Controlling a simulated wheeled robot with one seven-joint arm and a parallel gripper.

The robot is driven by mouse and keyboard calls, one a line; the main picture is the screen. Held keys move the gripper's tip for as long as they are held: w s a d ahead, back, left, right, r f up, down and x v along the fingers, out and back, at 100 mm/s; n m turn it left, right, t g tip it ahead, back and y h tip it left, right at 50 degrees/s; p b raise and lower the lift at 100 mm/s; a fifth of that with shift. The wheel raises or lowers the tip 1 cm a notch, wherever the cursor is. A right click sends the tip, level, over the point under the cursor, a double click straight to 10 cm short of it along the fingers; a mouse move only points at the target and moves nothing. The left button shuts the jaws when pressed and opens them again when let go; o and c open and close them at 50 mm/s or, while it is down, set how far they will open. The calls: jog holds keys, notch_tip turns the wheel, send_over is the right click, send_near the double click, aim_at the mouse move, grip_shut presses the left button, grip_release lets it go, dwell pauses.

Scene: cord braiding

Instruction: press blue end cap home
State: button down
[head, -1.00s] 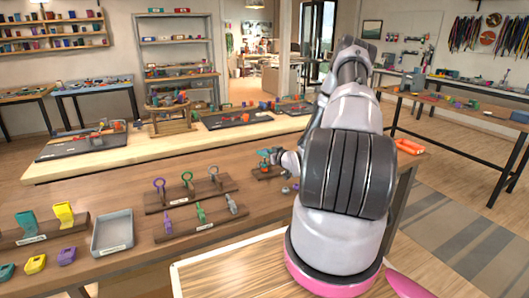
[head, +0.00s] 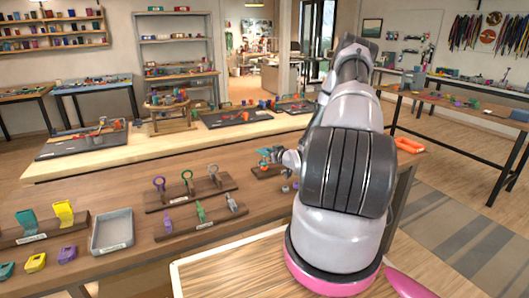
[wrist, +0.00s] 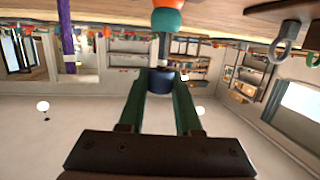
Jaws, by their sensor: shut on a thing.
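My gripper (wrist: 160,92) is shut on a dark blue end cap (wrist: 160,80), which sits between its two green fingers in the wrist view. A narrow grey-silver piece (wrist: 163,50) runs from the cap up to an orange and teal part (wrist: 167,18) at the top of that picture. The cap appears in line with this piece and touching it; I cannot tell how far it is seated. In the head view my gripper (head: 287,158) is small, beside the orange and teal part (head: 264,157) above a small wooden block (head: 265,172). The blue cap is not distinguishable there.
Two wooden racks of hooks and clips (head: 205,222) stand left of my gripper. A grey tray (head: 112,246) and a stand with teal and yellow clips (head: 40,238) are further left. An orange tray (head: 409,145) lies at the right. Bare tabletop lies behind the racks.

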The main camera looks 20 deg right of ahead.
jog(key=shift+f, duration=0.2)
dwell(0.3)
jog(key=c, duration=0.5)
grip_release()
jog(key=shift+o, duration=0.2)
jog(key=shift+o, duration=1.3)
jog(key=shift+s, duration=0.1)
jog(key=shift+v, duration=2.9)
jog(key=shift+r, duration=0.1)
